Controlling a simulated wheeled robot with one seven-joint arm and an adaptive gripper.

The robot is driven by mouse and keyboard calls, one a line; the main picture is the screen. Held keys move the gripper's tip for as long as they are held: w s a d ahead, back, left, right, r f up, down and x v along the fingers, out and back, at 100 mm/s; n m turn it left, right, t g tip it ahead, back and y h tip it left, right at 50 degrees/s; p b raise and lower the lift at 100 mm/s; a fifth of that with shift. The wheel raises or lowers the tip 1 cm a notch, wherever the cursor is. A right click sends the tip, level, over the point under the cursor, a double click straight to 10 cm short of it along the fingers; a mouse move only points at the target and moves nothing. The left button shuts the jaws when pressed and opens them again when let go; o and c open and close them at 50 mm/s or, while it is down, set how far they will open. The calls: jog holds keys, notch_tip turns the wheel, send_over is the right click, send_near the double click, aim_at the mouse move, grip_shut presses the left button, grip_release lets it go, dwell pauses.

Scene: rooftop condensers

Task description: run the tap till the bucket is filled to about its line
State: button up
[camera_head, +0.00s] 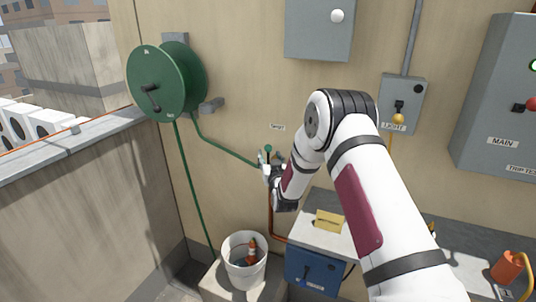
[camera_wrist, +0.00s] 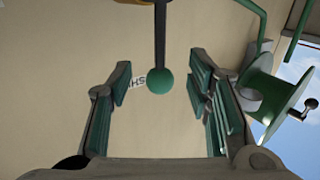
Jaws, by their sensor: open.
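A white bucket (camera_head: 240,270) stands on a light block below the wall pipe, with an orange-brown object (camera_head: 251,250) inside it. Its fill line and any water level cannot be made out. The tap's green knob (camera_head: 268,148) is on the wall above the bucket, on a copper pipe (camera_head: 271,215). My gripper (camera_head: 268,165) is at the tap. In the wrist view the green ball knob (camera_wrist: 160,80) on a dark stem sits between my open, green-padded fingers, apart from both. The tap's spout is hidden behind my gripper.
A green hose reel (camera_head: 155,83) is on the wall at the left; its hose (camera_head: 225,148) runs toward the tap. A blue box (camera_head: 313,270) with a grey top stands right of the bucket. A light switch box (camera_head: 401,105) and main panel (camera_head: 500,95) are at the right.

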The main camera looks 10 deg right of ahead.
aim_at(268, 153)
jog(key=shift+w, duration=1.8)
jog(key=shift+c, duration=0.6)
